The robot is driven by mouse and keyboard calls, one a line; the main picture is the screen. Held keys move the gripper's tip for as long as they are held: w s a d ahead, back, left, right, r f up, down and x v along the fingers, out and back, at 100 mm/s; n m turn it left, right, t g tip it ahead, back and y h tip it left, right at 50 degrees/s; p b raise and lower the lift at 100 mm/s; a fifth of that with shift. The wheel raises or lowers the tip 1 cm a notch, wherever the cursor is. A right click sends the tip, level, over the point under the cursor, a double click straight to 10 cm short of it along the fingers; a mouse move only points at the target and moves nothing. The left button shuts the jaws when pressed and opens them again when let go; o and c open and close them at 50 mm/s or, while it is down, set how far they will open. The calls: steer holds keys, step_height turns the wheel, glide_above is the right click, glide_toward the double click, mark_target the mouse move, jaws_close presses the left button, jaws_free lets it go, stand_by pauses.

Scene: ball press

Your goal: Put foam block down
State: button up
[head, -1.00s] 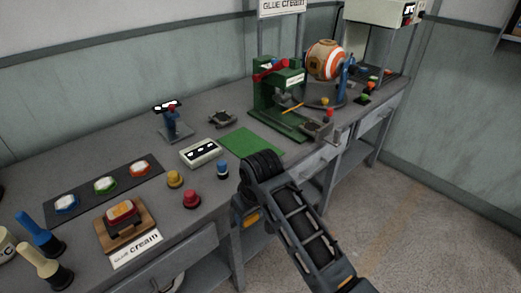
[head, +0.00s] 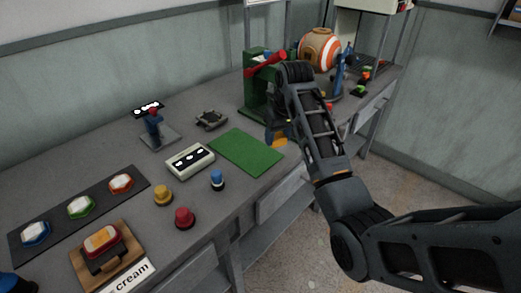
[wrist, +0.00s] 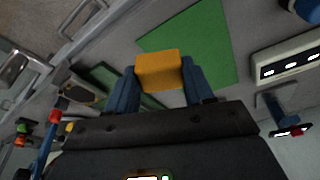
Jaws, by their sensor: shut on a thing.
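The foam block (wrist: 160,70) is a small orange-yellow block between the two blue fingers of my gripper (wrist: 160,82) in the wrist view. The fingers are shut on its sides. A flat green mat (wrist: 210,40) lies behind the block in that view. In the head view the mat (head: 245,151) lies on the bench, and my gripper (head: 279,139) is at its right edge, partly hidden by my arm. I cannot tell the height of the block above the bench.
A green press with a red handle (head: 265,65) stands behind my arm. A white panel (head: 190,161) sits left of the mat, with blue, yellow and red buttons in front. An orange-and-white ball (head: 319,49) is at the back right. The mat is bare.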

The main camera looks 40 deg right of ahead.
glide_above(260, 157)
steer(key=s, duration=0.1)
steer(key=f, duration=0.3)
steer(key=shift+a+f, duration=0.2)
steer(key=shift+f+p, duration=0.35)
steer(key=shift+f, duration=1.6)
steer(key=shift+f, duration=0.1)
steer(key=o, duration=0.9)
steer(key=shift+o, duration=0.2)
steer(key=v, duration=1.2)
steer(key=shift+s+a, duration=0.1)
steer(key=shift+s, duration=0.1)
